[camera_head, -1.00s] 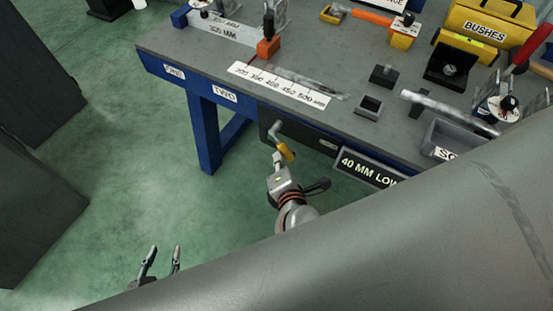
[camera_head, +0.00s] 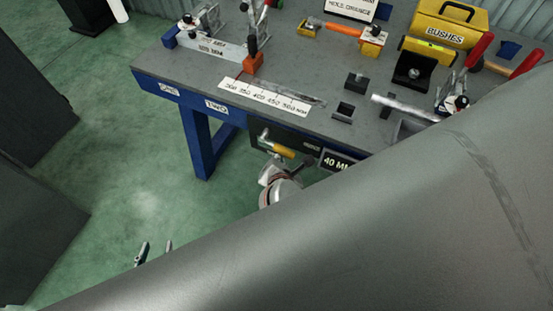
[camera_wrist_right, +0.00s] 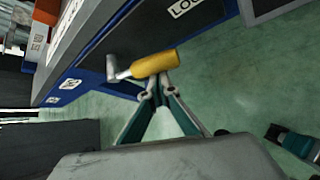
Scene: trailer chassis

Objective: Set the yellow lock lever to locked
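The yellow lock lever (camera_head: 280,148) is a yellow grip on a grey crank, on the dark panel below the bench's front edge. In the right wrist view the yellow grip (camera_wrist_right: 155,64) lies almost level, with the crank at its left end. My right gripper (camera_wrist_right: 158,88) has its fingertips drawn close together just below the grip, touching it or nearly so. The grip does not appear to be between the fingers. In the head view my arm hides much of this gripper. My left gripper (camera_head: 155,249) is open and empty over the floor at lower left.
The blue-framed bench (camera_head: 215,82) carries a ruler strip (camera_head: 264,97), an orange block (camera_head: 253,64), a yellow bushes box (camera_head: 449,24) and clamps with red handles. A 40 MM sign (camera_head: 338,162) hangs right of the lever.

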